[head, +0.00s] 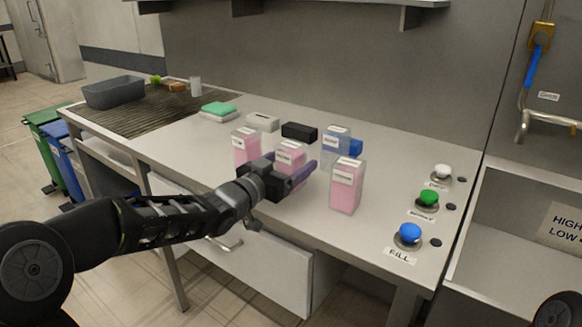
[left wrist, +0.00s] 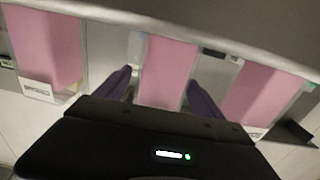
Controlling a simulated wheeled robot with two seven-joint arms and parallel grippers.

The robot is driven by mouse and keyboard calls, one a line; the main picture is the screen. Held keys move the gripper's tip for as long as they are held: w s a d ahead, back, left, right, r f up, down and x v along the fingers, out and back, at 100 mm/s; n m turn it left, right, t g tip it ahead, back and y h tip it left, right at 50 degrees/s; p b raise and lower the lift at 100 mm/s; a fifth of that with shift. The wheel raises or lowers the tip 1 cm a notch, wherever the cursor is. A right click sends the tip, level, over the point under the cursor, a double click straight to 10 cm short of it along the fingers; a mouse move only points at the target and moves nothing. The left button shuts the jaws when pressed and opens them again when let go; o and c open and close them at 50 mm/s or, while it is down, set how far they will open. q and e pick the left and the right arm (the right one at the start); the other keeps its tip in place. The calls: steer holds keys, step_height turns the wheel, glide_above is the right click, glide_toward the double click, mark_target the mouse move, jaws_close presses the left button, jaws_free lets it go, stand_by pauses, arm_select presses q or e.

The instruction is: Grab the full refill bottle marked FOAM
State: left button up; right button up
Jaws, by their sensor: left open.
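Several clear bottles with pink contents and white labels stand on the counter: a left one (head: 245,147), a middle one (head: 291,153) and a front right one (head: 346,190). A paler bottle (head: 336,138) stands behind. The label print is too small to read, so I cannot tell which says FOAM. My left gripper (head: 302,176) is open at the middle bottle and hides its lower part. In the left wrist view, the middle bottle (left wrist: 166,70) shows between the two spread fingers; I cannot tell whether they touch it. My right gripper is out of view.
Blue (head: 408,233), green (head: 428,197) and white (head: 442,171) buttons line the counter's right side. A black block (head: 299,132), a pale block (head: 262,122) and a green sponge (head: 218,108) lie behind. A grey tub (head: 114,92) stands far left.

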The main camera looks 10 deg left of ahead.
arm_select(q)
steer(key=shift+c, duration=0.4)
steer(key=shift+r, duration=0.1)
jaws_close()
stand_by(0.8)
